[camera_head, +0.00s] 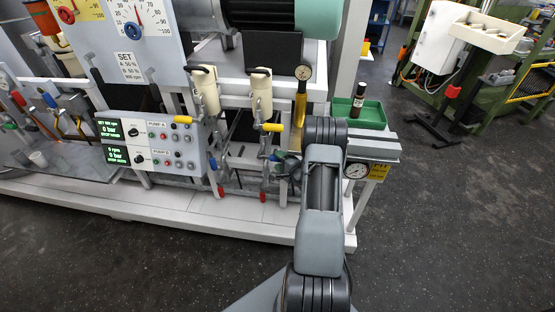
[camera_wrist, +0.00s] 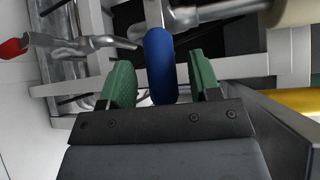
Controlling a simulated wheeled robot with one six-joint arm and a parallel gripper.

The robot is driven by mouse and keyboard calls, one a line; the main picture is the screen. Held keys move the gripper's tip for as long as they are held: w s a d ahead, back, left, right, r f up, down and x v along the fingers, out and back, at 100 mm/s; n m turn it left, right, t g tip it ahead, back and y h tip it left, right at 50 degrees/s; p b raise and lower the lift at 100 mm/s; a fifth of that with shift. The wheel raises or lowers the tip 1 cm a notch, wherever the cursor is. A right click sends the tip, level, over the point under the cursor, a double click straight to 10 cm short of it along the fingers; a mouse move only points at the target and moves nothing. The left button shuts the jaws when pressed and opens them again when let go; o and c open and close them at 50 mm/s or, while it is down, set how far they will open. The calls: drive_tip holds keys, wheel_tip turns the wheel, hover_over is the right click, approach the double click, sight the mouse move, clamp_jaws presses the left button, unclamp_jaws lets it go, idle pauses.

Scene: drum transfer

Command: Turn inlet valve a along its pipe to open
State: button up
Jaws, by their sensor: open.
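In the wrist view my gripper (camera_wrist: 162,76) is open, its two green finger pads on either side of a blue valve handle (camera_wrist: 160,58). A gap shows at each side of the handle. The handle meets metal fittings at the top of that view. No label shows which valve is inlet valve a. In the head view my arm reaches to the pipework under the right cream cylinder; a bit of blue (camera_head: 276,157) shows there, and my gripper is mostly hidden. Another blue handle (camera_head: 212,163) hangs on the left pipe run.
Yellow handles (camera_head: 183,120) (camera_head: 272,127) sit above and red handles (camera_head: 220,191) (camera_head: 263,197) below on the two pipe runs. A pump panel (camera_head: 150,143) stands left. Open floor lies right.

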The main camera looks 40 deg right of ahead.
drive_tip(key=shift+w+f, duration=0.15)
drive_tip(key=shift+w, duration=0.8)
clamp_jaws()
